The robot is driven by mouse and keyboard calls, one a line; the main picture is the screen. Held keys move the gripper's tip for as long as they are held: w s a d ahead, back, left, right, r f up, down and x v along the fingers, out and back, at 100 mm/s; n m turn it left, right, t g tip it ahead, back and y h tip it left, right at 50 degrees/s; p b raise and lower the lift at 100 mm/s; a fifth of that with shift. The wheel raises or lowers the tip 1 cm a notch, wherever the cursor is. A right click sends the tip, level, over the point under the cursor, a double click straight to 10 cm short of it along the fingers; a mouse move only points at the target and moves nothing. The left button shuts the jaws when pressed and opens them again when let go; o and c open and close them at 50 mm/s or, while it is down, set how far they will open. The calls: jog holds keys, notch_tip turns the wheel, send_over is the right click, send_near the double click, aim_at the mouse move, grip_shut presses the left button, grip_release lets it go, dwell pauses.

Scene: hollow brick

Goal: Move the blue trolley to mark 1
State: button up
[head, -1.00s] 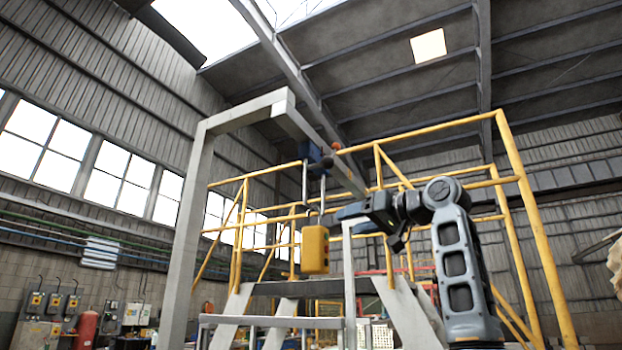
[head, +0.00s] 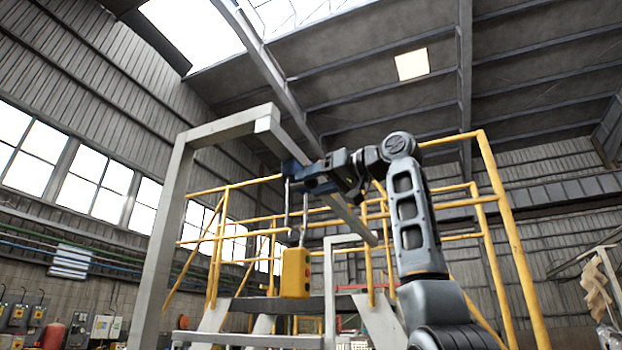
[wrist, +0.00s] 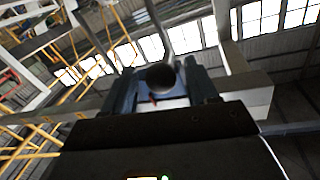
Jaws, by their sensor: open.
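The blue trolley (head: 290,169) sits on the grey overhead beam (head: 287,143), largely covered by my gripper in the head view. Its blue body (wrist: 150,90) also shows in the wrist view, with a round dark knob (wrist: 161,78) in front. My gripper (head: 308,178) is up at the trolley. In the wrist view my gripper (wrist: 160,71) is open, with one finger on each side of the knob; contact cannot be told. No mark 1 can be made out.
The grey gantry post (head: 160,235) stands left of the beam. Yellow railings (head: 510,235) of a stepped platform stand behind and to the right. Wall boxes (head: 105,326) are far left. The air left of the post looks clear.

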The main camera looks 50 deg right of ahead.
jog(key=shift+w+a, duration=0.1)
jog(key=shift+w, duration=0.45)
grip_shut()
